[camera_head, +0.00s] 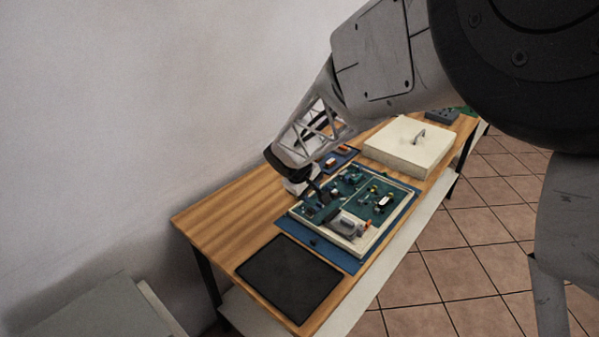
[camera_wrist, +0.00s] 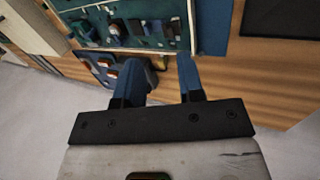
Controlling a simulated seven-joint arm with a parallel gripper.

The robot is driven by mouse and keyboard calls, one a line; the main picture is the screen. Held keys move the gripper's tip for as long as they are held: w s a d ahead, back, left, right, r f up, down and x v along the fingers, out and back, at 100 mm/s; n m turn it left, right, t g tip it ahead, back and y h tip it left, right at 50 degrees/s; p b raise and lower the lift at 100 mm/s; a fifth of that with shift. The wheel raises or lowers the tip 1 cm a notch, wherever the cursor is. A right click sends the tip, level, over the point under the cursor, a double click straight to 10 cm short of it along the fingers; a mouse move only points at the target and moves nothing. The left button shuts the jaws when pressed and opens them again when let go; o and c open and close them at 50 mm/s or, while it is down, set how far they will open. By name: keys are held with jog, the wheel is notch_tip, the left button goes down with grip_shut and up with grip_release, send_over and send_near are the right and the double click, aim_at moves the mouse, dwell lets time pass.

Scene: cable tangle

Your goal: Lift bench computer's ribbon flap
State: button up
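The bench computer is a green circuit board in a cream frame (camera_head: 368,253), lying flat on the bench; part of its board shows at the top of the wrist view (camera_wrist: 150,14). I cannot pick out the ribbon flap for certain. A grey block with an orange end (camera_head: 348,225) sits at the board's near side. My gripper (camera_head: 318,190) is over the board's far left edge in the head view. Whether the fingertips touch the board is unclear.
A blue mat (camera_head: 350,266) lies under the frame. A black pad (camera_head: 290,279) lies to the left, and a cream box with a handle (camera_head: 408,147) stands to the right. A small blue tray with orange parts (camera_wrist: 115,73) is near my fingers. The bench's left end (camera_head: 215,222) is clear.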

aim_at(309, 209)
jog(key=shift+n+t, duration=0.3)
jog(key=shift+n, duration=0.1)
jog(key=f, duration=0.1)
jog(key=w+a+f, duration=0.1)
jog(key=a+f, duration=0.1)
jog(key=shift+w+a+f, duration=0.1)
jog(key=shift+w+f, duration=0.05)
jog(key=shift+w, duration=0.25)
jog(key=shift+f, duration=0.1)
jog(key=shift+x, duration=3.85)
grip_shut()
